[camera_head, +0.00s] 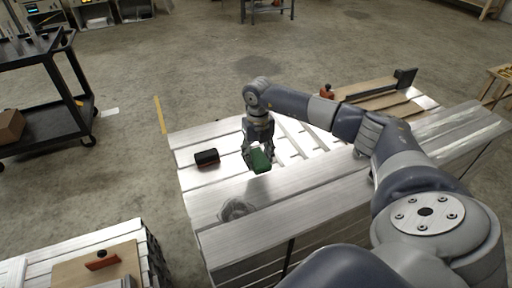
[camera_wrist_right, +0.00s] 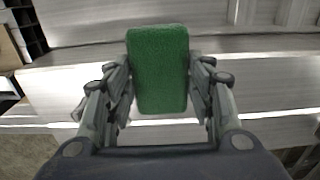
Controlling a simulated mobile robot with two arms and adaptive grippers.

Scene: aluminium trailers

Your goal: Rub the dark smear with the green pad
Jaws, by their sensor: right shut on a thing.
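The green pad (camera_head: 260,161) is held in my right gripper (camera_head: 257,153), which is shut on it above the slatted aluminium surface (camera_head: 215,202). In the right wrist view the green pad (camera_wrist_right: 159,70) sits between the two fingers of the right gripper (camera_wrist_right: 159,88). The dark smear (camera_head: 236,209) lies on the aluminium near its front edge, below and a little left of the pad in the head view. The pad appears apart from the smear. My left gripper is not in view.
A black block (camera_head: 207,157) stands on the slats left of the gripper. Wooden boards (camera_head: 385,95) lie at the back right. A black cart (camera_head: 45,95) stands at the left. A second slatted stack (camera_head: 95,262) with a board is at the front left.

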